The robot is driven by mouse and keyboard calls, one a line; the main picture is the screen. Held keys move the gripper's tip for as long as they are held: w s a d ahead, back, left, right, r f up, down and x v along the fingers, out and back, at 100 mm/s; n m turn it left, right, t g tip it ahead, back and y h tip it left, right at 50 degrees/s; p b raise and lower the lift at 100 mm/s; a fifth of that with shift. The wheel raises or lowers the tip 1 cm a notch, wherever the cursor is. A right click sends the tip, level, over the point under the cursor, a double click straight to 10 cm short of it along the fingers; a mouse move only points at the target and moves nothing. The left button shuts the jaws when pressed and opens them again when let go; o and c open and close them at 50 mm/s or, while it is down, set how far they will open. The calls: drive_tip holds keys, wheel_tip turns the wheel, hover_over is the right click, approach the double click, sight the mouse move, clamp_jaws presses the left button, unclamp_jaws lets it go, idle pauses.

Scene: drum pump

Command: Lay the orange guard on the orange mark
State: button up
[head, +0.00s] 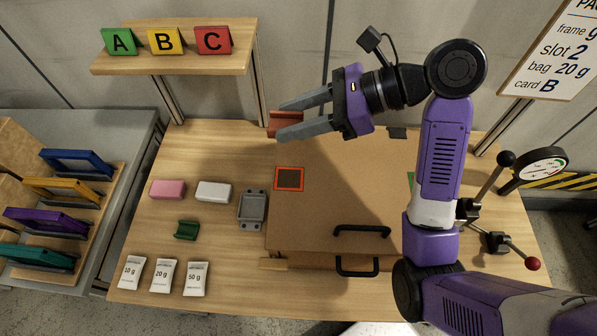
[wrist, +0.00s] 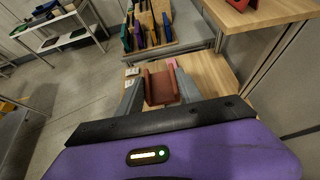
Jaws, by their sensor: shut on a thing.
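The orange guard (head: 284,122), a reddish-orange channel-shaped piece, is between the fingers of my gripper (head: 282,121) in the head view. The gripper is shut on it, above the back left part of the brown board. The guard also shows in the wrist view (wrist: 161,87), with a grey finger on each side. The orange mark (head: 289,179), a square with an orange border and a dark middle, is on the board's left part. In the head picture it lies below the guard, apart from it. The mark is not seen in the wrist view.
The brown board (head: 335,205) has a black handle (head: 362,231). A grey tray (head: 252,210), green cradle (head: 187,230), white block (head: 213,192) and pink block (head: 168,189) lie to its left. Levers and a gauge (head: 540,168) stand at right. A card shelf (head: 180,65) is behind.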

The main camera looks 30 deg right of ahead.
sight(295, 179)
wheel_tip(295, 179, down, 17)
drive_tip(key=shift+f+b, duration=0.15)
drive_tip(key=shift+b, duration=0.4)
drive_tip(key=shift+f, duration=0.1)
drive_tip(key=o, duration=1.4)
drive_tip(key=shift+c, duration=0.2)
drive_tip(key=shift+s+d+r, duration=0.15)
drive_tip(key=shift+d+r, duration=0.1)
drive_tip(key=v, duration=1.1)
drive_tip(key=shift+s+d, duration=0.15)
drive_tip(key=shift+d, duration=0.05)
